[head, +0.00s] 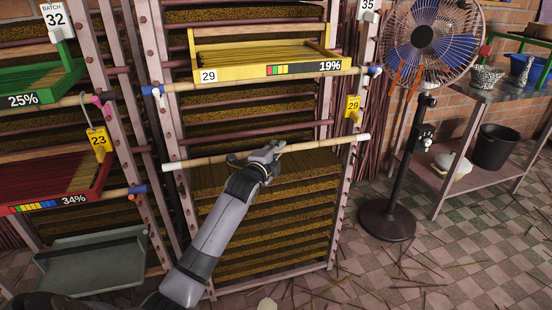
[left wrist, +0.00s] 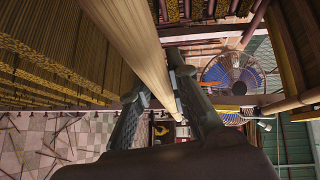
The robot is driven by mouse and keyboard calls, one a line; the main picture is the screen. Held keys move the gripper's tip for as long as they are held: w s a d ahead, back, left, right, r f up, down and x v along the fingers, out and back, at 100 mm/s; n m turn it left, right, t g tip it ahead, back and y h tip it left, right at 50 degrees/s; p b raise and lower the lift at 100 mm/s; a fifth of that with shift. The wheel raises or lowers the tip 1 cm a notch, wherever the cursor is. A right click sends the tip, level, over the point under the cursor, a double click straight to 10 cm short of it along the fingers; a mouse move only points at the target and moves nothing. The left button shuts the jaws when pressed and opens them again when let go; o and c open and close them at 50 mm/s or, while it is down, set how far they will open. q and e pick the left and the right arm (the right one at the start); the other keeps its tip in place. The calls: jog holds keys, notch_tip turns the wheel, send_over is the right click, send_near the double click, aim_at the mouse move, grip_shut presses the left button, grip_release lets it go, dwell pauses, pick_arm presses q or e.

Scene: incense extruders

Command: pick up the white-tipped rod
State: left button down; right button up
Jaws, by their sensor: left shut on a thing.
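The white-tipped rod (head: 318,145) is a pale wooden bar with white ends. It lies nearly level across the front of the middle rack, its right end a little higher in the head view. My left gripper (head: 268,153) is shut on the rod near its middle. In the left wrist view the rod (left wrist: 138,38) runs between the two fingers of my left gripper (left wrist: 160,88). The fingers hide a short part of the rod. I cannot tell whether the rod's ends still touch the rack posts. My right gripper is not in view.
A yellow tray (head: 258,69) marked 29 sits on a blue-tipped bar above the rod. A red tray (head: 75,193) and a grey tray (head: 95,265) are at left. A standing fan (head: 388,222) is right of the rack. Sticks litter the tiled floor.

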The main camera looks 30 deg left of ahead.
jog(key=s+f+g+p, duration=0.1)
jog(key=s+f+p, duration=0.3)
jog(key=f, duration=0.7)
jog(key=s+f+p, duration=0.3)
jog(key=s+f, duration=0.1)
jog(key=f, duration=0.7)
pick_arm(q)
jog(key=s+d+r+b, duration=0.1)
jog(key=s+d+r, duration=0.1)
jog(key=s+d, duration=1)
jog(key=s+d+r, duration=0.2)
jog(key=s+d, duration=1)
jog(key=d, duration=0.4)
jog(key=shift+s+d+b, duration=0.3)
jog(key=shift+d+b, duration=0.1)
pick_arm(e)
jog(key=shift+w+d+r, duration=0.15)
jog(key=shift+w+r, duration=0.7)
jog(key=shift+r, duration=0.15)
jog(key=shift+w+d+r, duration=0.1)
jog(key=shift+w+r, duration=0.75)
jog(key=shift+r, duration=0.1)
